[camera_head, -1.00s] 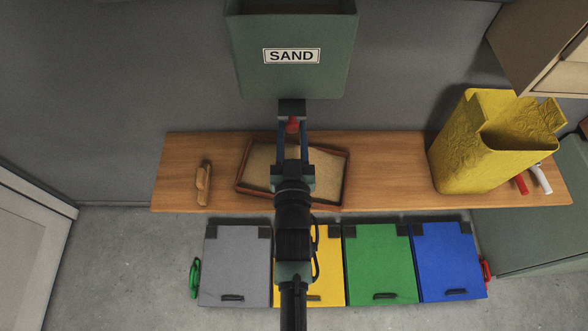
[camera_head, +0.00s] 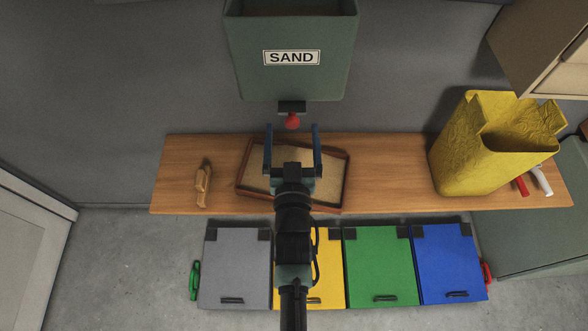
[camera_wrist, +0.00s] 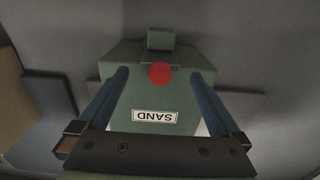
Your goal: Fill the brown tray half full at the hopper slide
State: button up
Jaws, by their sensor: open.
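The green hopper (camera_head: 292,75) labelled SAND hangs on the wall above the workbench. Its slide with a red knob (camera_head: 292,121) sits under the hopper; the red knob also shows in the wrist view (camera_wrist: 160,73). The brown tray (camera_head: 345,185) lies slightly turned on the bench below the hopper, with a layer of tan sand (camera_head: 330,170) in it; my arm hides part of it, and I cannot tell the exact level. My gripper (camera_head: 292,130) is open and empty, its fingers apart, over the tray and just short of the knob, not touching it.
The wooden workbench (camera_head: 385,160) carries a wooden-handled tool (camera_head: 203,184) at left and a crumpled yellow bag (camera_head: 465,155) at right, with red and white handles (camera_head: 532,181) beside it. Grey, yellow, green and blue lidded bins (camera_head: 380,265) stand in front. A cabinet (camera_head: 545,50) overhangs at upper right.

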jog(key=s+p, duration=0.1)
jog(key=s, duration=0.5)
jog(key=shift+s+p, duration=0.3)
jog(key=shift+p, duration=0.05)
jog(key=shift+w+r, duration=0.1)
jog(key=w+r+t+b, duration=0.2)
jog(key=w+r+b, duration=0.15)
jog(key=r, duration=0.95)
jog(key=w+r+t+b, duration=0.2)
jog(key=w+r+t, duration=0.15)
jog(key=r, duration=1.05)
jog(key=s+r+t+b, duration=0.1)
jog(key=s+r+t, duration=0.1)
jog(key=s+r, duration=0.4)
jog(key=s+r+t+b, duration=0.2)
jog(key=s+r, duration=0.5)
jog(key=r, duration=0.9)
jog(key=shift+r, duration=0.4)
